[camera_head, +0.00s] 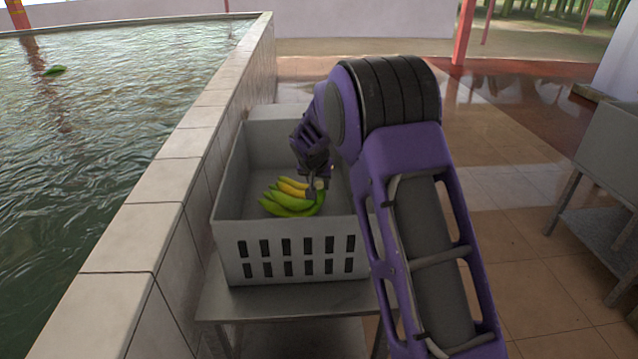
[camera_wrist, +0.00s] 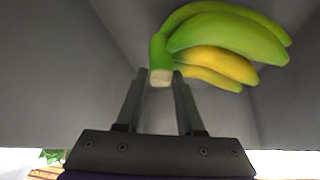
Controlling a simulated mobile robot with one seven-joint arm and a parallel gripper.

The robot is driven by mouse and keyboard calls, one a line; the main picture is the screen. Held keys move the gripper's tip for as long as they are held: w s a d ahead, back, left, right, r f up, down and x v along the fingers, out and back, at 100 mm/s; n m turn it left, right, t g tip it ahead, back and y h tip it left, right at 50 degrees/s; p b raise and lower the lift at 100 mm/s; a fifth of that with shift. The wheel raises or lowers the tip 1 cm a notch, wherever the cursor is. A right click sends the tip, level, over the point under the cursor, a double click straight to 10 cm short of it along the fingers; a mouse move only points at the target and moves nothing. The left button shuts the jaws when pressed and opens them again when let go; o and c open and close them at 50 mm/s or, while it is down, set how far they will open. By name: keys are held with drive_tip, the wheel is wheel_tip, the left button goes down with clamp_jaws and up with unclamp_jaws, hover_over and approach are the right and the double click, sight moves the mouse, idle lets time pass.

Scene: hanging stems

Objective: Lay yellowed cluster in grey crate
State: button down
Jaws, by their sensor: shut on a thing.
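A banana cluster (camera_head: 292,197), green with some yellow fruit, is inside the grey crate (camera_head: 300,236). My gripper (camera_head: 314,189) reaches down into the crate and is shut on the cluster's stem end. In the wrist view the cut stem (camera_wrist: 161,76) sits between the tips of my gripper (camera_wrist: 160,82), with the green and yellow fruit (camera_wrist: 222,52) spreading to the right. The cluster is low in the crate; I cannot tell whether it touches the floor. My arm hides the crate's right side.
The crate stands on a metal table (camera_head: 300,303) beside a tiled wall (camera_head: 150,215) of a water tank (camera_head: 90,110). Another metal stand (camera_head: 607,150) is at the right. Tiled floor (camera_head: 530,240) lies open between.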

drive_tip(key=shift+w+r, duration=0.1)
drive_tip(key=c, duration=0.6)
unclamp_jaws()
drive_tip(key=shift+o, duration=0.8)
drive_tip(key=shift+s+f, duration=0.2)
drive_tip(key=shift+f, duration=0.05)
drive_tip(key=p+v, duration=0.2)
drive_tip(key=v, duration=1.6)
wheel_tip(320, 180, up, 15)
drive_tip(key=p, duration=0.9)
drive_tip(key=shift+w, duration=0.15)
drive_tip(key=shift+d, duration=0.1)
